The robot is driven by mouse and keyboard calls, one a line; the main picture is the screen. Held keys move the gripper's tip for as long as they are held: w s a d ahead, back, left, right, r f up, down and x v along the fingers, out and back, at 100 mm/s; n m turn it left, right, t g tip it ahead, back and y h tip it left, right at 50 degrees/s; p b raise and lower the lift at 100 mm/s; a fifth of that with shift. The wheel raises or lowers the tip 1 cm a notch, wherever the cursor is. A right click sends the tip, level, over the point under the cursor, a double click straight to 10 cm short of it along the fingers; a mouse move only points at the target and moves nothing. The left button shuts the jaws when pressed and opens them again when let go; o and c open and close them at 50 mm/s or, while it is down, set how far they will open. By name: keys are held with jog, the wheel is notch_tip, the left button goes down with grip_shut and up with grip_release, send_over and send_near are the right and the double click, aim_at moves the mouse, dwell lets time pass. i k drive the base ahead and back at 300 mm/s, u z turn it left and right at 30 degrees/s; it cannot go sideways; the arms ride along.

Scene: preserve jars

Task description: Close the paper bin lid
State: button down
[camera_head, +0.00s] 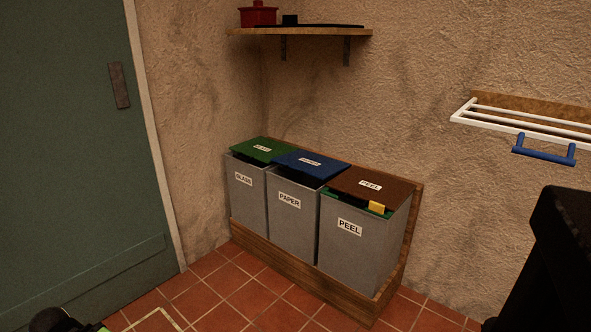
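The paper bin (292,220) is the middle one of three grey bins and bears a white PAPER label. Its blue lid (326,169) lies over the top at a shallow slope. A dark gap shows between the lid's front edge and the bin's front rim, so the lid does not look flush. Whether something inside holds the lid up cannot be seen. My gripper is not recognisable in this view.
The glass bin (245,196) with a green lid stands left; the peel bin (352,240) with a brown lid stands right, something yellow (376,208) at its rim. A wooden stand (299,272) holds them. Tiled floor (222,287) lies clear in front. A dark shape (560,260) fills the right edge.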

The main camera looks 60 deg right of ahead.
aim_at(320, 167)
jog(key=z, duration=0.3)
jog(key=i, duration=1)
